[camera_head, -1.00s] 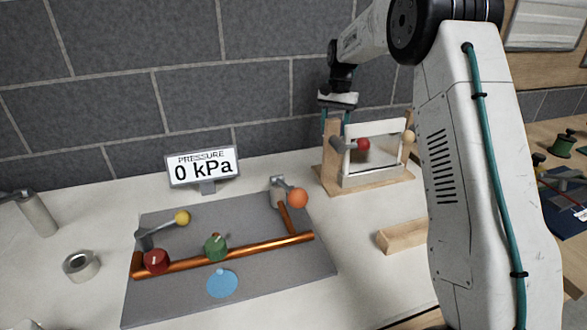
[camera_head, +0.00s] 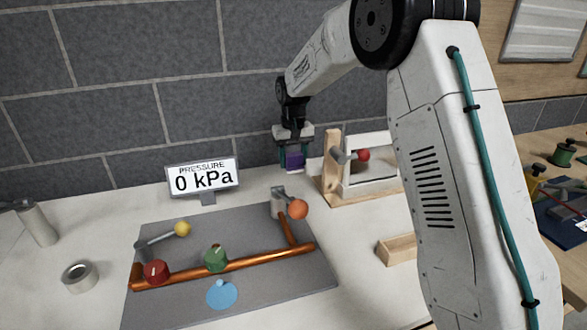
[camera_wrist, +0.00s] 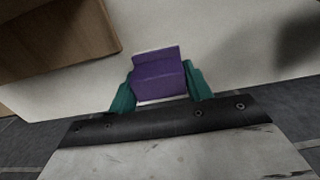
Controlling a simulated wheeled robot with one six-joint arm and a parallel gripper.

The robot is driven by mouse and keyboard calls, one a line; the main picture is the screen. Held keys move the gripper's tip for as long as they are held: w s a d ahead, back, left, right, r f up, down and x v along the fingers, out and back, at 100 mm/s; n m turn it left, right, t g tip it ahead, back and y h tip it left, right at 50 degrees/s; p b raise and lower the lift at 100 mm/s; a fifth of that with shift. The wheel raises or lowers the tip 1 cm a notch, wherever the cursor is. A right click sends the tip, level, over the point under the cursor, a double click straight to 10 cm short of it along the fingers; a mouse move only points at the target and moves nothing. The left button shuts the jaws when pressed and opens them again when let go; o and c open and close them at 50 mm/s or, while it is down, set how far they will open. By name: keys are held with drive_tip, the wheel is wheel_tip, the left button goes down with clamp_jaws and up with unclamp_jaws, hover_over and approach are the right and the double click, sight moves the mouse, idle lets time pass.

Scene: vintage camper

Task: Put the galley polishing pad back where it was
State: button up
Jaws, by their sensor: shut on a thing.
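A purple block, seemingly the galley polishing pad (camera_head: 294,159), is between the fingers of my gripper (camera_head: 293,164). My gripper is shut on it and holds it raised behind the grey board, left of the wooden fixture. In the wrist view the purple pad (camera_wrist: 160,78) sits between the two teal fingers, with a pale edge along it. The wooden fixture (camera_head: 331,170) has a white-framed panel and a lever with a red knob (camera_head: 364,155). My arm hides its right side.
The grey board (camera_head: 180,305) carries copper pipe (camera_head: 240,258), levers, valve knobs and a blue disc (camera_head: 222,294). A pressure sign (camera_head: 203,178) reads 0 kPa. A small wooden tray (camera_head: 397,249) lies right of the board. A tape roll (camera_head: 80,276) lies left.

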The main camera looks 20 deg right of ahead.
sight(293, 167)
wheel_tip(293, 167, down, 4)
drive_tip(key=shift+r, duration=0.25)
drive_tip(key=o, duration=1.1)
drive_tip(key=shift+r, duration=0.1)
wheel_tip(293, 167, up, 12)
drive_tip(key=shift+f, duration=0.1)
